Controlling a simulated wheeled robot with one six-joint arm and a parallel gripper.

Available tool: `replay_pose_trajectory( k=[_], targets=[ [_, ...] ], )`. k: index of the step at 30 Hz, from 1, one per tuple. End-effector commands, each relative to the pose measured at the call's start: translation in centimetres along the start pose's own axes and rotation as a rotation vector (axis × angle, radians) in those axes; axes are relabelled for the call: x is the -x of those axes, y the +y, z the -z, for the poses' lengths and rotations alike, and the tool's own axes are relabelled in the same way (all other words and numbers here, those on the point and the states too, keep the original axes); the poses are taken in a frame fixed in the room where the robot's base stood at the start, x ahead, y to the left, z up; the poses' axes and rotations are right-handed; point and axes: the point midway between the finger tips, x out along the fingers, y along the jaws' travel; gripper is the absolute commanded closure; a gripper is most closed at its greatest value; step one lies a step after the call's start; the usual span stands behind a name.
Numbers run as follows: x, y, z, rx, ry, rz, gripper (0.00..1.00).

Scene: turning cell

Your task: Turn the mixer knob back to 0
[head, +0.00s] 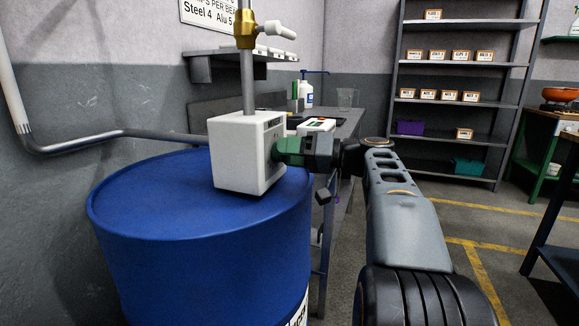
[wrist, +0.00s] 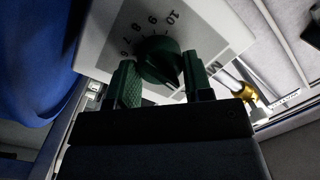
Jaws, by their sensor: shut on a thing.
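The white mixer box (head: 234,155) stands on top of the blue drum (head: 150,215), around the upright pipe. Its dark green knob (wrist: 158,58) is on the face towards my arm. Printed numbers from about 6 to 10 show around part of the dial in the wrist view; the 0 is hidden. I cannot tell which number the knob points to. My gripper (head: 284,152) reaches in from the right at the box. In the wrist view my gripper (wrist: 163,80) has its green fingers on both sides of the knob, shut on it. In the head view the fingers hide the knob.
A brass valve (head: 246,28) sits on the pipe (head: 248,80) above the box. A grey bench (head: 345,125) with a bottle (head: 307,94) stands behind. A grey shelf rack (head: 455,90) with labelled bins is at the back right. The floor (head: 450,215) between is mostly clear.

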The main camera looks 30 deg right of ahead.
Motion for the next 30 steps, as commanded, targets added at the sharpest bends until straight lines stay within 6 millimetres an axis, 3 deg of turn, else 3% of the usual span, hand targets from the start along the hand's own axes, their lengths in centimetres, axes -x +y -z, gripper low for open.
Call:
replay_pose_trajectory(
  k=[12,29,30],
  targets=[
    [-0.03,0.07,-0.16,0.171,-0.016,-0.015,0.77],
    [-0.04,-0.03,-0.07,0.195,-0.018,-0.017,0.77],
    [-0.04,-0.03,-0.06,0.195,-0.018,-0.017,0.52]
  ],
)
